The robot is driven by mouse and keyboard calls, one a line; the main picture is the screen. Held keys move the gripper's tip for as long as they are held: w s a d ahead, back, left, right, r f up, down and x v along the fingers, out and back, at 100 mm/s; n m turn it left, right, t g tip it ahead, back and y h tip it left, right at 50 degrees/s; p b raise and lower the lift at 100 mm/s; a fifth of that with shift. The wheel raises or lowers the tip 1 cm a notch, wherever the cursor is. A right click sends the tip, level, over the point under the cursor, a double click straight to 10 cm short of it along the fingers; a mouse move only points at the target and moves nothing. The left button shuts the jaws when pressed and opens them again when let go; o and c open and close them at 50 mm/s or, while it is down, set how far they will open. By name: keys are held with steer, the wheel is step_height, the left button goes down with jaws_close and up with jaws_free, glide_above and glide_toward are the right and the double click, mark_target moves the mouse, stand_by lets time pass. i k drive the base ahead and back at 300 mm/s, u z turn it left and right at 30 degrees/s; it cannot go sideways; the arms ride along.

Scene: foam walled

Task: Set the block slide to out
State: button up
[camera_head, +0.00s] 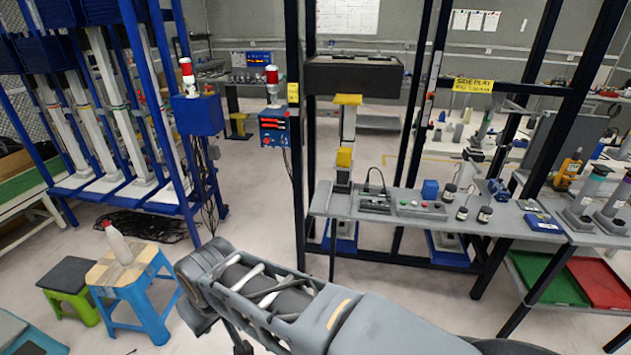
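No part is marked as the block slide, and I cannot tell for sure which one it is. A yellow block (344,157) sits on a pale upright column behind the left end of the grey bench (335,205). A small blue block (430,189) stands on the bench, behind a panel with red and green buttons (411,207). My grey arm crosses the bottom of the view, in front of the bench. My gripper's fingers do not show.
Black frame posts (295,130) rise around the bench. A blue stool (135,290) with a white bottle (117,243) and a green stool (68,285) stand at the left. Green (545,280) and red (605,285) trays lie low at the right. Open floor lies left of the bench.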

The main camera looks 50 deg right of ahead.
mark_target(343, 178)
steer(key=z, duration=0.15)
steer(key=i, duration=0.8)
steer(key=z, duration=1.1)
steer(key=i, duration=0.7)
steer(key=z, duration=0.6)
